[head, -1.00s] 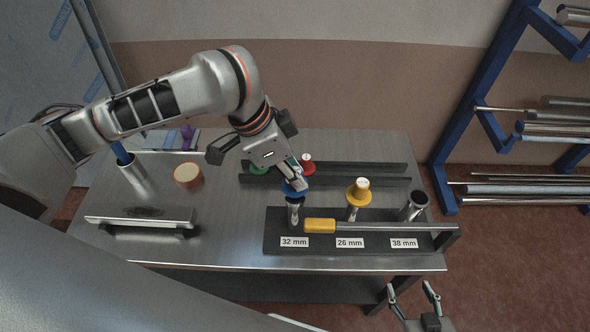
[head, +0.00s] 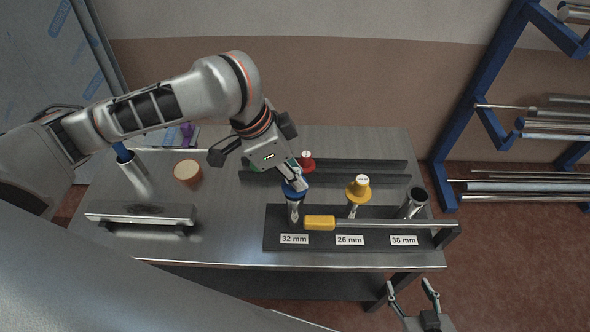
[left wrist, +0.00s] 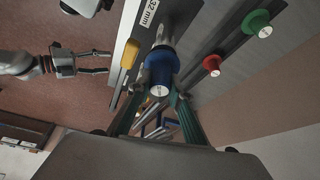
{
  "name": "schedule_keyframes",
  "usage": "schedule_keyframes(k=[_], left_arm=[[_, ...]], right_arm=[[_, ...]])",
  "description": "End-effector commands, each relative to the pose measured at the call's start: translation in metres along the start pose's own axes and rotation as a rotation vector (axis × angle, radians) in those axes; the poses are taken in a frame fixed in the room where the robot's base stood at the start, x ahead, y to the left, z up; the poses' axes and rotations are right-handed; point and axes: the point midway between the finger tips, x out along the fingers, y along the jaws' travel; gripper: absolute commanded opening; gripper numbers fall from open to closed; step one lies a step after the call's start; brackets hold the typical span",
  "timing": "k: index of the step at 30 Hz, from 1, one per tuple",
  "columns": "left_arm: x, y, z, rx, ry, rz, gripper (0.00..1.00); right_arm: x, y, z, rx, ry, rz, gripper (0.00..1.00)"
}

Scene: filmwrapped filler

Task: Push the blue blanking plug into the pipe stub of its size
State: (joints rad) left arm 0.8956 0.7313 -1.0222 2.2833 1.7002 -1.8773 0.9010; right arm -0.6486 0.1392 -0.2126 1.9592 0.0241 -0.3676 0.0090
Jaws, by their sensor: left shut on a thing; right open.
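The blue plug (head: 292,190) is upright at the mouth of the 32 mm pipe stub (head: 294,214); how deep it sits I cannot tell. My left gripper (head: 299,184) is shut on it from above. In the left wrist view the blue plug (left wrist: 160,75) is between the green-sided fingers (left wrist: 160,98), in line with the stub. The 26 mm stub (head: 352,211) carries a yellow plug (head: 358,188). The 38 mm stub (head: 414,203) is open and empty. My right gripper (head: 410,291) is open and empty, in front of the bench at lower right.
A yellow-handled tool (head: 320,223) lies across the front of the stub base (head: 275,236). A red plug (head: 307,161) stands at the dark rails behind; a green plug (left wrist: 257,23) shows in the left wrist view. A tan round piece (head: 187,172) lies left, on open bench.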

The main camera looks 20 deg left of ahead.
Motion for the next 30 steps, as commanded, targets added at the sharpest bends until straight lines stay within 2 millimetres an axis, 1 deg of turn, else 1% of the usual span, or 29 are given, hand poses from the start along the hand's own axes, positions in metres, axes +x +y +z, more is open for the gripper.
schedule_keyframes(k=[28,29,30], left_arm=[[0.02,0.0,0.009,-0.001,-0.001,0.001,0.0],[0.019,0.0,0.008,-0.001,0.0,0.001,0.27],[0.019,0.0,0.008,-0.001,0.0,0.0,0.38]], right_arm=[[-0.001,0.001,-0.004,0.0,0.005,0.001,0.56],[-0.001,0.001,-0.004,0.0,0.005,0.001,0.56],[-0.001,0.001,-0.004,0.0,0.005,0.001,0.56]])
